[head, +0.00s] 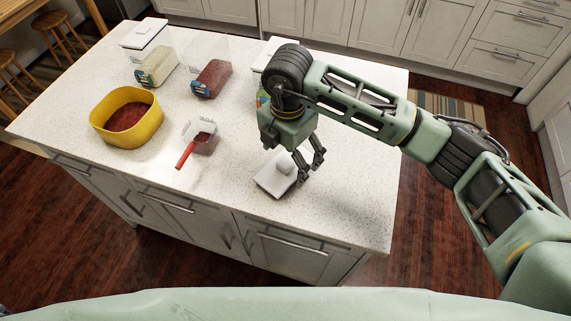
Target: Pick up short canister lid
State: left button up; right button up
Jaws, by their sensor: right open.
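A white square lid (270,181) with a raised knob lies flat on the counter near the front edge; I take it for the short canister lid. My right gripper (311,172) reaches down from the right. Its fingers are open and empty, close to the right side of the lid's knob. I cannot tell whether a fingertip touches the lid. My left gripper is not in view.
The speckled white counter (353,195) holds a yellow bowl (149,125) of red contents, a red-handled scoop (186,154), and clear canisters with pale (157,68) and red contents (212,78). Another white lid (144,33) is at back left. The front right counter is clear.

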aim_at(286, 161)
jog(key=f, duration=0.2)
jog(key=f+p, duration=0.1)
jog(key=f, duration=0.1)
jog(key=shift+w+a, duration=0.2)
jog(key=shift+w, duration=0.2)
jog(key=shift+s, duration=0.15)
jog(key=c, duration=1.4)
jog(key=shift+r, duration=0.1)
